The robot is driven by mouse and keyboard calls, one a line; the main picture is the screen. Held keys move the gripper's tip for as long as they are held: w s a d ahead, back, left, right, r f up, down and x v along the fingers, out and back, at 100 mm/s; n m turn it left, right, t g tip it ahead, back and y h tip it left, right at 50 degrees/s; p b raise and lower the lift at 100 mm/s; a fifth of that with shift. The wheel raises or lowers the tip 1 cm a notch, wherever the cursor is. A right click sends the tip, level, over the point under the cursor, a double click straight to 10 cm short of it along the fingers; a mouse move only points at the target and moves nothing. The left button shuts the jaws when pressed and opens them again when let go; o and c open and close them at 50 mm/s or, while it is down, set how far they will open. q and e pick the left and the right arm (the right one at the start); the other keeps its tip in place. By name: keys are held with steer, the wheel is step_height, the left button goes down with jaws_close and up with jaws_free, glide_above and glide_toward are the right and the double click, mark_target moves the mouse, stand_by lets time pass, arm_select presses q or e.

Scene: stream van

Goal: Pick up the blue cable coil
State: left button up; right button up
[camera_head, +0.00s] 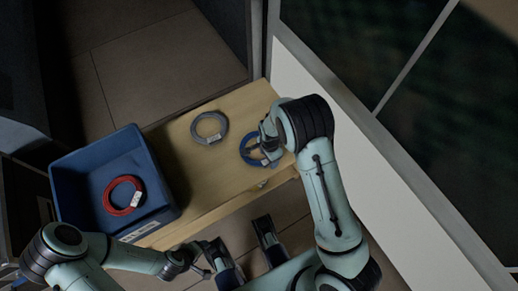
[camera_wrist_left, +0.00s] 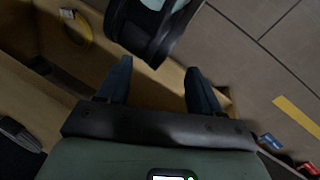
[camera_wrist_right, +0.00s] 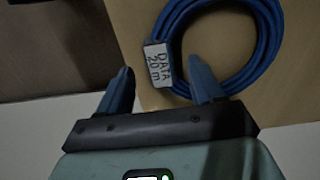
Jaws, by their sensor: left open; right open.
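The blue cable coil (camera_head: 247,158) lies flat on the wooden table top, partly hidden by my right gripper (camera_head: 268,145). In the right wrist view the coil (camera_wrist_right: 277,35) carries a white tag (camera_wrist_right: 158,63) reading "DATA 20 m". My right gripper (camera_wrist_right: 160,64) is open. The tag appears between its fingertips, and the right-hand finger overlaps the coil's near strands in the picture; I cannot tell whether they touch. My left gripper (camera_wrist_left: 158,64) is open and empty, low in front of the table, away from the coil.
A grey coil (camera_head: 209,127) lies left of the blue one. A blue bin (camera_head: 75,183) holding a red coil (camera_head: 121,209) stands at the table's left. A yellow coil (camera_wrist_left: 88,27) shows in the left wrist view. A pale wall (camera_head: 400,205) borders the table's right.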

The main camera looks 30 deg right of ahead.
step_height(320, 180, down, 3)
steer(key=shift+r, duration=0.25)
jaws_close()
